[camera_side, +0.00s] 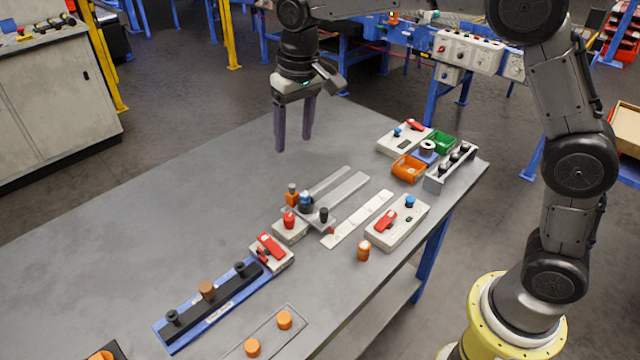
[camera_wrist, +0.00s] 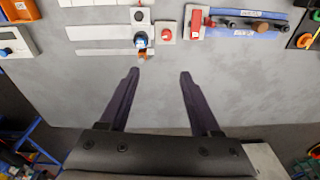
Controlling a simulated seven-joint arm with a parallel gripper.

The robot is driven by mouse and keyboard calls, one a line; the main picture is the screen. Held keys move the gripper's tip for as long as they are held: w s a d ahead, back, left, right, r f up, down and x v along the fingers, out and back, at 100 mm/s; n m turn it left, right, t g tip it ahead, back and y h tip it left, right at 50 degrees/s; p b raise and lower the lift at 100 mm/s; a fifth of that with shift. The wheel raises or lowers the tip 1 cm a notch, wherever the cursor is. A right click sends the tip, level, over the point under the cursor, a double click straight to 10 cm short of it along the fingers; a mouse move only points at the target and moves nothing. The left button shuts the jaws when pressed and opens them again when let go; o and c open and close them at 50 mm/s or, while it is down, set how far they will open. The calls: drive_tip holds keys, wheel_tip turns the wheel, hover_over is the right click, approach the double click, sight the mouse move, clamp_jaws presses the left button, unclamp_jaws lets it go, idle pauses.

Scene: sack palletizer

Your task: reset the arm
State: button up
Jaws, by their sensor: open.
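My gripper (camera_side: 294,138) is open and empty. In the side view it hangs with its two dark fingers pointing down above the far part of the grey table (camera_side: 130,235). In the wrist view the fingers (camera_wrist: 157,74) are spread apart, with only bare table between them. The arm is bent over the table from its yellow base at the right. The fingers are apart from all the objects on the table.
Fixtures with red and blue knobs (camera_side: 305,202) stand mid-table. A blue rail (camera_side: 215,310) with dark pegs lies front left. A control box (camera_side: 397,222), a loose orange cylinder (camera_side: 364,250), and orange (camera_side: 409,168) and green (camera_side: 441,143) bins are right. The table's left part is clear.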

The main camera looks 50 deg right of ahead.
drive_tip(key=s+d+r+t, duration=0.1)
drive_tip(key=s+d+r, duration=0.2)
drive_tip(key=s+r, duration=0.3)
drive_tip(key=s+d+r+t, duration=0.2)
drive_tip(key=s+d+r, duration=0.2)
drive_tip(key=s, duration=0.5)
drive_tip(key=s+d+f, duration=0.1)
drive_tip(key=s+f, duration=0.3)
drive_tip(key=s, duration=0.3)
drive_tip(key=s+d+f+t, duration=0.1)
drive_tip(key=s+f, duration=0.3)
drive_tip(key=s, duration=0.4)
drive_tip(key=shift+f+n, duration=0.3)
drive_tip(key=shift+n, duration=0.1)
